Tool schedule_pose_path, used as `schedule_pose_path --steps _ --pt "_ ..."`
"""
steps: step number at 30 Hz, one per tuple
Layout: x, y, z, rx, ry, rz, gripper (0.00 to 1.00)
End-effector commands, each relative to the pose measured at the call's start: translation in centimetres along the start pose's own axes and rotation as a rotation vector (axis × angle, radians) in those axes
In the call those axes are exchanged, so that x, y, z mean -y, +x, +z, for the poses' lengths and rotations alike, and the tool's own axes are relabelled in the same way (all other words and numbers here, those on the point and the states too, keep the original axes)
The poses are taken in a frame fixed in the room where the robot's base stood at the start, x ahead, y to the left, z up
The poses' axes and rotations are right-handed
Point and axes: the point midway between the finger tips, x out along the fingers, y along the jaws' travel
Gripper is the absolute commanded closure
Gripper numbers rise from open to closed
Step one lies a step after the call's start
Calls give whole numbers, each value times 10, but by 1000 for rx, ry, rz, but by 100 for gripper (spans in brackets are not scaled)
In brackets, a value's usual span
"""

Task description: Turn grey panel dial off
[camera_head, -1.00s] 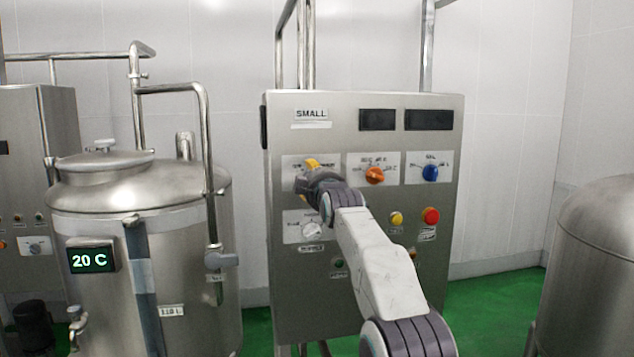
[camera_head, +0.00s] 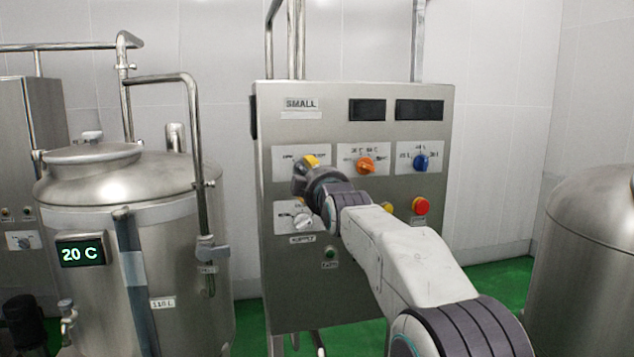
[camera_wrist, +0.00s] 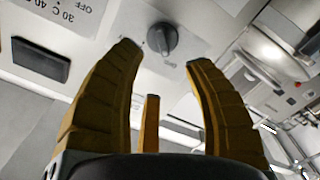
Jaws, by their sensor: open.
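A dark grey dial (camera_wrist: 162,40) on a pale label plate shows in the wrist view, just beyond and between my fingertips. In the head view my gripper (camera_head: 304,178) hides it at the upper left of the grey panel (camera_head: 350,290), below the SMALL label. My gripper is open and empty, with yellow fingers (camera_wrist: 163,57) spread to either side of the dial in the wrist view. I cannot tell whether a finger touches it. The dial's setting is not clear.
An orange dial (camera_head: 366,166) and a blue dial (camera_head: 421,163) sit to the right. A pale dial (camera_head: 302,219) is below my gripper. A red button (camera_head: 421,206) is lower right. Steel tanks stand left (camera_head: 185,275) and right (camera_head: 590,250).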

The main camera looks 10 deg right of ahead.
Motion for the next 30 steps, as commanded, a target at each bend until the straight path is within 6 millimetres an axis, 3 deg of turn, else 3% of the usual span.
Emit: schedule_pose_path --steps 12,30 --pt "0 -35 -1 -1 0 1 54" --pt "0 -39 0 -1 13 1 54"
